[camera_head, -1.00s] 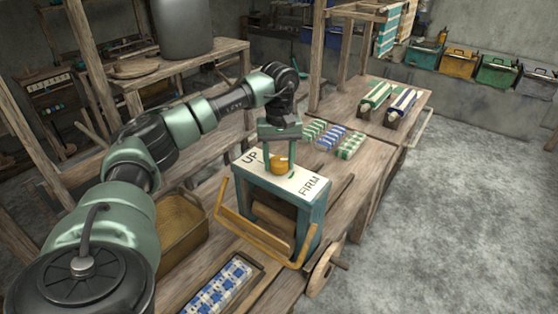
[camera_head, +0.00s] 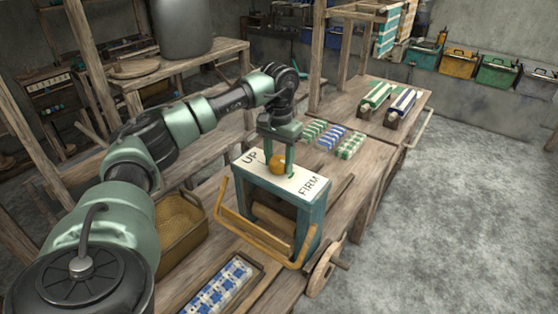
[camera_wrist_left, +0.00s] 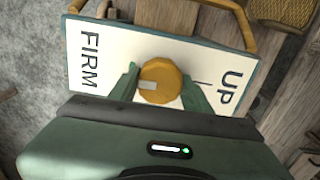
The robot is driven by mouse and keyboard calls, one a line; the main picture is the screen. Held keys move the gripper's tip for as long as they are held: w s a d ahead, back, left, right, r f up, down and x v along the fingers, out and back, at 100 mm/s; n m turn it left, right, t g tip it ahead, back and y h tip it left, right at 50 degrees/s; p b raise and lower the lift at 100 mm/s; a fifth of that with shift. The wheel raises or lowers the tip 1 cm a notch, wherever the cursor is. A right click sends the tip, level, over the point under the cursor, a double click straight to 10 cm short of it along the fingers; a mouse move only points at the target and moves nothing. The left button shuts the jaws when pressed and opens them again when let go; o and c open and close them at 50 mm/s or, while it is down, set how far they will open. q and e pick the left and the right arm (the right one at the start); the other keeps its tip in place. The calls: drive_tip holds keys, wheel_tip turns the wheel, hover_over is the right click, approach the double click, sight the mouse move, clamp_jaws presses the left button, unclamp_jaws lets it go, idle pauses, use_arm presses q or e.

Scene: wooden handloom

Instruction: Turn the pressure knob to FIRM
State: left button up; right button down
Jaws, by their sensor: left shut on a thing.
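The pressure knob (camera_head: 277,163) is a round orange-yellow knob on the white top plate (camera_head: 262,173) of a teal press-like frame (camera_head: 314,226). The plate reads UP at one end and FIRM at the other. My left gripper (camera_head: 278,168) points down from above and is shut on the knob. In the left wrist view, its two green fingers (camera_wrist_left: 160,88) flank the knob (camera_wrist_left: 160,74). A pale mark on the knob lies on its FIRM side. A dark tick stands on the plate beside UP. My right gripper is not in view.
A yellow wooden handle (camera_head: 248,232) hangs at the frame's front. A tray with blue-and-white cloth (camera_head: 222,288) lies in front, and a brown basket (camera_head: 180,228) is at left. Folded cloths (camera_head: 330,137) lie behind. Open floor is at right.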

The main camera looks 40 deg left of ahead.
sight(279, 159)
use_arm(q)
drive_tip(key=shift+w+r, duration=0.1)
drive_tip(key=shift+r, duration=0.1)
idle(0.3)
drive_tip(key=o, duration=1.2)
drive_tip(key=shift+o, duration=0.8)
drive_tip(key=shift+f, duration=0.1)
wheel_tip(279, 159, up, 7)
drive_tip(key=shift+f+b, duration=0.15)
drive_tip(key=shift+b, duration=0.8)
drive_tip(key=shift+r, duration=0.6)
drive_tip(key=shift+f, duration=0.1)
